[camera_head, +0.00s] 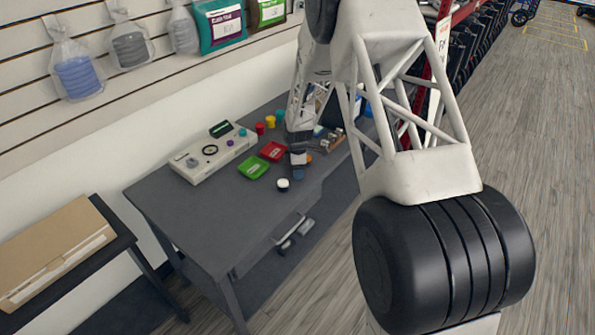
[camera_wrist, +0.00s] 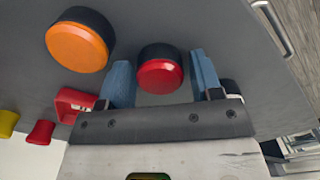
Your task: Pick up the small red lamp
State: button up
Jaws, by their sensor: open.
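The small red lamp (camera_wrist: 160,74), a round red cap on a black base, stands on the grey table (camera_wrist: 215,25) in the wrist view. My gripper (camera_wrist: 162,82) is open, with one blue finger to the left of the lamp and one to the right. The lamp appears between or just ahead of the fingertips, with small gaps at both sides; I cannot tell its exact depth. In the head view my gripper (camera_head: 298,168) is low over the table, and the red lamp is hidden behind it.
An orange lamp (camera_wrist: 77,46) stands to the left of the red one. A red tray (camera_head: 272,151), a green tray (camera_head: 253,167), a white-topped lamp (camera_head: 283,184) and a control box (camera_head: 212,152) are nearby. A drawer handle (camera_wrist: 272,25) is at the table's front.

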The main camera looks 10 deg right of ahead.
jog(key=c, duration=0.7)
jog(key=shift+r, duration=0.15)
jog(key=shift+r, duration=0.5)
jog(key=shift+s+r, duration=0.2)
jog(key=shift+r, duration=0.4)
jog(key=shift+s+r, duration=0.15)
jog(key=shift+r, duration=0.4)
jog(key=s, duration=0.5)
jog(key=s+d+r, duration=0.1)
jog(key=s, duration=0.9)
jog(key=shift+s+d+r, duration=0.15)
jog(key=shift+d, duration=0.05)
